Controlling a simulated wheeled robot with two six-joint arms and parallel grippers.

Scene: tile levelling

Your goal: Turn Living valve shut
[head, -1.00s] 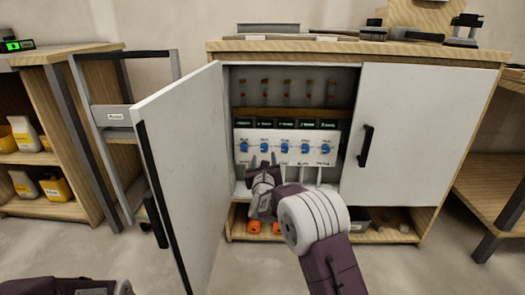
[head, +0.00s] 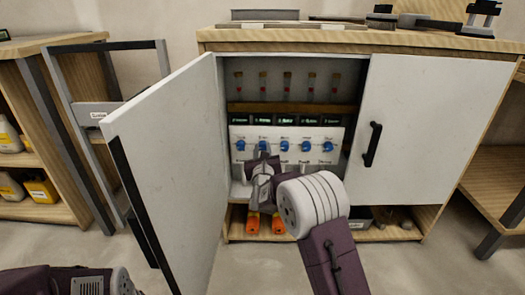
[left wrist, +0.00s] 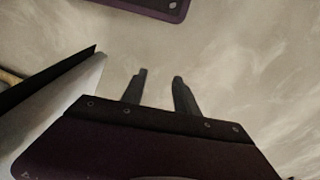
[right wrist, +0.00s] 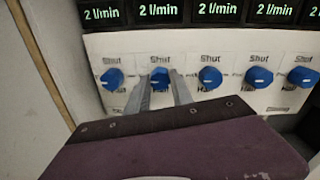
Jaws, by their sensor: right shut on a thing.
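A white panel (head: 327,133) in the open cabinet carries a row of blue valve knobs, with "Shut" printed above them in the right wrist view. My right gripper (right wrist: 160,76) is closed around the second knob from the left (right wrist: 160,84), one finger on each side. In the head view my right gripper (head: 263,152) reaches this row and partly covers it. The name labels are too small to read, so I cannot tell which valve is Living. The held knob's pointer is unclear. My left gripper (left wrist: 160,76) is open and empty above the floor.
Green-lit displays (right wrist: 159,11) reading 2 l/min sit above the knobs. The left cabinet door (head: 170,170) stands open beside my right arm; the right door (head: 412,130) is closed. Orange objects (head: 265,224) lie on the lower shelf. A grey trolley frame (head: 88,120) stands at left.

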